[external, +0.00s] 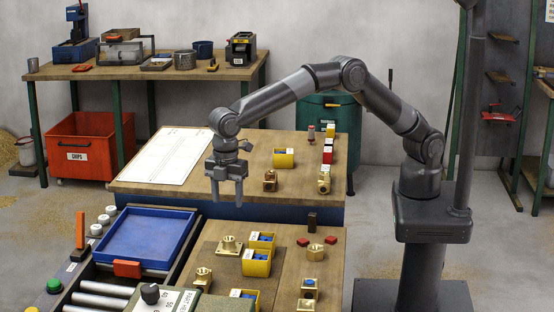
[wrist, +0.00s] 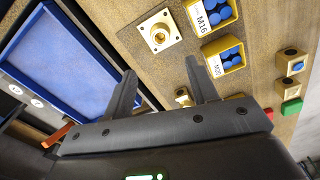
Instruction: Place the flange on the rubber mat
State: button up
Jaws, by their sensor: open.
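The brass flange (external: 230,245), a square plate with a raised round hub, lies flat on the front bench. It also shows in the wrist view (wrist: 160,37), hub up. It appears to rest on a darker flat patch that looks like the rubber mat (external: 208,255), its outline partly covered by yellow bins. My gripper (external: 227,203) points down above the bench, open and empty, clear of the flange. In the wrist view my two fingers (wrist: 162,78) are apart with nothing between them, and the flange lies beyond their tips.
Yellow bins with blue contents (external: 256,263) stand right of the flange. A brass fitting (external: 202,279) stands in front of it. A blue tray (external: 147,236) lies to the left. More brass parts (external: 316,252) and red pieces are at right. A white sheet (external: 168,156) covers the rear bench's left.

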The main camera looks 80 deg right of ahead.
jog(key=s+d+r+m+t, duration=0.1)
jog(key=s+d+r+m, duration=0.25)
jog(key=d+r, duration=0.95)
jog(key=s+d+r+m+t, duration=0.1)
jog(key=s+d+r+m, duration=0.2)
jog(key=s+d, duration=0.45)
jog(key=s+d+r+m+t, duration=0.1)
jog(key=s+d+r+m, duration=0.2)
jog(key=d, duration=0.8)
jog(key=s+d+f+m+t, duration=0.1)
jog(key=s+d, duration=0.4)
jog(key=s, duration=0.5)
jog(key=s+d+f+m+t, duration=0.1)
jog(key=s+d+f+m, duration=0.3)
jog(key=s, duration=0.6)
jog(key=shift+d+t, duration=0.3)
jog(key=shift+d, duration=0.85)
